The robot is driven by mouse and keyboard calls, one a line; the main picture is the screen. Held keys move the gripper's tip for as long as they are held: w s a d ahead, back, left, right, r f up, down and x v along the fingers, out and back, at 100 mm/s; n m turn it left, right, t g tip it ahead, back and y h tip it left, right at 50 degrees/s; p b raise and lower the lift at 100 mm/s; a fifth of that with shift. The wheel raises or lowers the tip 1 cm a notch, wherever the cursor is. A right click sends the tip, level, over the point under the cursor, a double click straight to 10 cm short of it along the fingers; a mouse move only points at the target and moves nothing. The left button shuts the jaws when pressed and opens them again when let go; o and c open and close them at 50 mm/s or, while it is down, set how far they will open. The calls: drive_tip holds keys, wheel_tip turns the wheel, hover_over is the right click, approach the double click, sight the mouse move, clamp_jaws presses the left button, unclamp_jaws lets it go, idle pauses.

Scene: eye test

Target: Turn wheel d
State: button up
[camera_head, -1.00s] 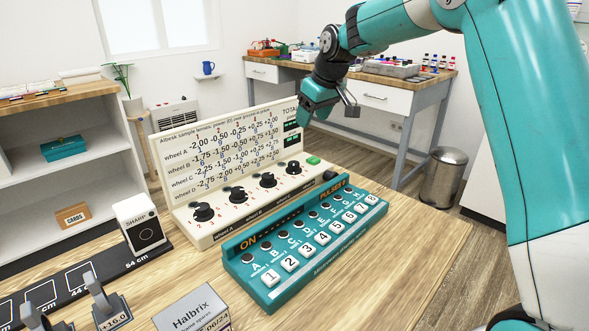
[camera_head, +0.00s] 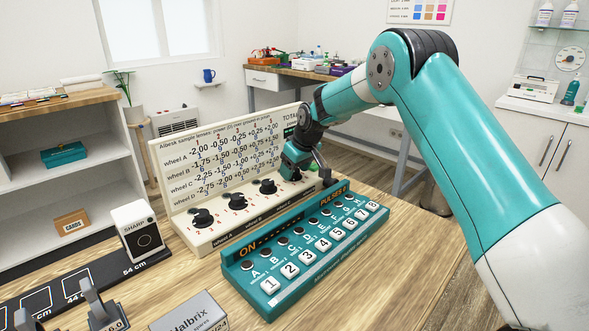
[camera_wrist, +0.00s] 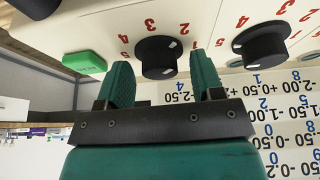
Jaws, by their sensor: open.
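The lens tester is a cream panel (camera_head: 222,150) with a row of black knobs along its base. Wheel d, the rightmost knob, is hidden behind my gripper (camera_head: 301,172) in the head view.
A green button (camera_wrist: 85,63) is just left of wheel d in the wrist view. A teal console (camera_head: 305,255) with several numbered buttons stands in front of the panel. A white SHARP box (camera_head: 137,230) is at left. The table (camera_head: 395,265) is clear at right.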

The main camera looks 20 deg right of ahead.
drive_tip(key=shift+c, duration=0.4)
drive_tip(key=c, duration=0.8)
drive_tip(key=shift+c, duration=0.2)
drive_tip(key=shift+m, duration=0.3)
drive_tip(key=m+h+p, duration=0.1)
drive_tip(key=m, duration=0.1)
drive_tip(key=m+h+p, duration=0.1)
drive_tip(key=m, duration=0.1)
drive_tip(key=shift+a+r, duration=0.1)
drive_tip(key=shift+a, duration=0.1)
drive_tip(key=shift+m+h+p, duration=0.8)
drive_tip(key=shift+m+p, duration=0.1)
drive_tip(key=shift+m, duration=1.3)
drive_tip(key=o, duration=0.9)
